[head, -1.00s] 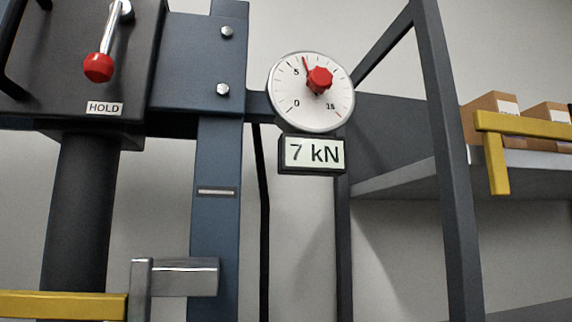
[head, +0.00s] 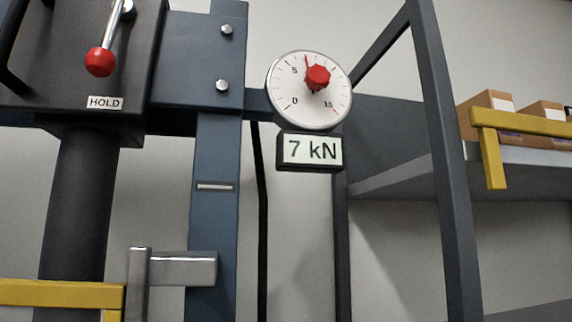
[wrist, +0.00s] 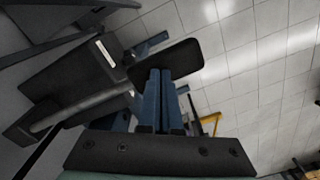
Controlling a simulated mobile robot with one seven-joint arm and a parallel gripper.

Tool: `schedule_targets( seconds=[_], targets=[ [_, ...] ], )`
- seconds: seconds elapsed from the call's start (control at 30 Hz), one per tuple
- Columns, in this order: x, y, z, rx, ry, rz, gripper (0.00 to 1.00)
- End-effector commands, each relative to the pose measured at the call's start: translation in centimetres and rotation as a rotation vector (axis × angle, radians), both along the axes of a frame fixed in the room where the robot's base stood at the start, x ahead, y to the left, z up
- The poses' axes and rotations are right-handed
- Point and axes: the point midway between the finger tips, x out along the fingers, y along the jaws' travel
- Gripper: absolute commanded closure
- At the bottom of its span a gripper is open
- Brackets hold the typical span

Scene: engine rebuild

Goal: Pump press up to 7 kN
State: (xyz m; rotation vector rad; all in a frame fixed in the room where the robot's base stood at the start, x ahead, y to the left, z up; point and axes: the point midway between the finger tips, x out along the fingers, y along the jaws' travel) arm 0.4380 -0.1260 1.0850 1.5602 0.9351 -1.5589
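The press gauge (head: 296,100) is a white round dial marked 0, 5 and 15, with a red hub (head: 317,77). Its thin red needle points up, a little past the 5. A sign (head: 310,151) under it reads "7 kN". A red-knobbed lever (head: 100,62) hangs down above a "HOLD" label (head: 104,103). In the wrist view, my gripper (wrist: 160,72) has its blue fingers close together, shut. The fingertips meet a dark, rounded grip (wrist: 180,58), seemingly the pump handle's end; I cannot tell whether they touch it. My gripper is outside the head view.
The blue press upright (head: 216,220) and the dark cylinder (head: 75,210) stand at left. Yellow bars (head: 60,294) and a grey bracket (head: 180,268) are low left. Shelving with cardboard boxes (head: 488,108) is at right. A pale tiled surface (wrist: 270,60) fills the wrist view's right.

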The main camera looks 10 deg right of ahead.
Motion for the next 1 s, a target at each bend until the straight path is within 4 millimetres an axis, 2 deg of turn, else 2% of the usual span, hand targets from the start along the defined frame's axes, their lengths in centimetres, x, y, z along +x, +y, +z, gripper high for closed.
schedule_targets(
  seconds=[0.33, 0.47, 1.0],
  targets=[
    [-0.1, 0.1, -0.3, 0.003, 0.003, 0.000, 1.00],
    [0.0, 0.1, 0.4, 0.002, 0.002, 0.000, 1.00],
    [0.0, 0.0, 9.1, 0.002, 0.001, -0.001, 1.00]
  ],
)
